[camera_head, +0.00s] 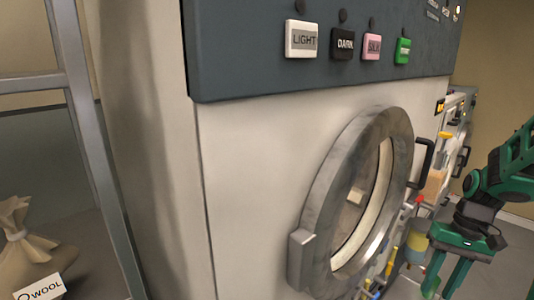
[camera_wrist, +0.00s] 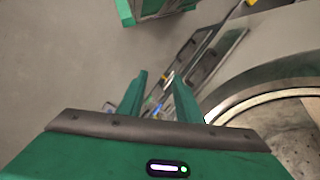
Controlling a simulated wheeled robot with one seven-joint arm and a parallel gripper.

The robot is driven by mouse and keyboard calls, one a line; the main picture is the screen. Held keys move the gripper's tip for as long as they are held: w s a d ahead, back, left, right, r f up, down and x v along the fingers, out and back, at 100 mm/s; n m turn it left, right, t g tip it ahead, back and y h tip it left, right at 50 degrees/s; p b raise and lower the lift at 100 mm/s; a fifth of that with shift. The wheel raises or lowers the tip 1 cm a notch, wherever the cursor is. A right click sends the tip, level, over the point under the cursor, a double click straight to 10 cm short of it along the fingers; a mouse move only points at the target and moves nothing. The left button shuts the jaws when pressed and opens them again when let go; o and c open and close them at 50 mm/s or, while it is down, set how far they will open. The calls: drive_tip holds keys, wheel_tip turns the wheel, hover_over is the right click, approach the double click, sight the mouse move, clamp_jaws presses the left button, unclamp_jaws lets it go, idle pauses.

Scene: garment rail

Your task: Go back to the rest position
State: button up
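My gripper (camera_head: 442,290) is at the lower right of the head view, in front and to the right of the washing machine's round door. Its green fingers point down. In the wrist view the two fingers (camera_wrist: 160,80) stand apart with a gap between them, and nothing is held. The gripper looks clear of the door and its handle. No marker of a rest position shows.
The washing machine (camera_head: 250,150) has a round, apparently closed door (camera_head: 325,185) with a black handle (camera_head: 424,160). Label buttons (camera_head: 342,45) line its panel. A WOOL sack (camera_head: 25,245) and metal post (camera_head: 95,150) are left. Bottles (camera_head: 416,240) stand behind my gripper.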

drive_tip(key=s+a+r+m+h, duration=0.1)
drive_tip(key=s+a+r, duration=0.1)
drive_tip(key=s, duration=0.5)
drive_tip(key=s+a+r+t+h, duration=0.1)
drive_tip(key=s+r, duration=0.4)
drive_tip(key=s, duration=0.1)
drive_tip(key=shift+s+a+m, duration=0.35)
drive_tip(key=shift+s+m, duration=0.05)
